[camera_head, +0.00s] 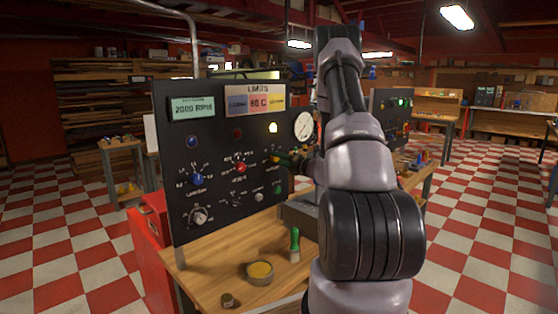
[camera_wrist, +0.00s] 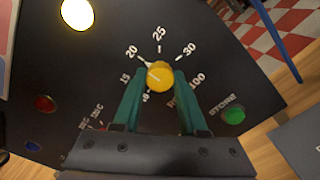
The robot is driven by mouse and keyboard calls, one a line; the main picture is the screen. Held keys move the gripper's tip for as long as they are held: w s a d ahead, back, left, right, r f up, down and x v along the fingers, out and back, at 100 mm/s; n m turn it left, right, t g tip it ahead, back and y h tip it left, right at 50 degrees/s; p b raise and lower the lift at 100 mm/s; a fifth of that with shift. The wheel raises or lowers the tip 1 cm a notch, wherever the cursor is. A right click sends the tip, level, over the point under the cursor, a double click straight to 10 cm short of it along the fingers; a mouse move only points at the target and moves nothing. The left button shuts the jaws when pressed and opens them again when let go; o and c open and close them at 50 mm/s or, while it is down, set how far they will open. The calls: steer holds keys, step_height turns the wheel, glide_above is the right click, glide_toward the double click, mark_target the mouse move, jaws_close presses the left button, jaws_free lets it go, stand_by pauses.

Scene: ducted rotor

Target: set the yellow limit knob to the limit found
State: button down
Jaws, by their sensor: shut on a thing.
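The yellow limit knob (camera_wrist: 159,78) sits on the black panel (camera_head: 222,215), amid a white scale reading 15, 20, 25, 30 and 100. Its white pointer mark aims up and left, close to the 20 mark. My gripper (camera_wrist: 160,84) has its two green fingers on either side of the knob, shut on it. In the head view my gripper (camera_head: 285,160) reaches the panel's right part, and the knob is mostly hidden there. The limits plate (camera_head: 254,101) at the panel's top has blue, red and yellow fields; the red one reads 60 C, the others are too small to read surely.
A blue knob (camera_head: 197,179) and a red knob (camera_head: 240,167) sit left of my gripper. The green STORE button (camera_wrist: 233,116) is at lower right in the wrist view. A green-handled tool (camera_head: 295,245) and round tin (camera_head: 260,273) stand on the bench.

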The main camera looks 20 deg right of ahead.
steer(key=shift+s+f, duration=0.1)
steer(key=shift+f, duration=0.05)
steer(key=shift+c, duration=2.2)
jaws_free()
steer(key=v, duration=1)
steer(key=shift+s+d, duration=0.2)
steer(key=shift+s, duration=0.15)
steer(key=shift+a, duration=0.1)
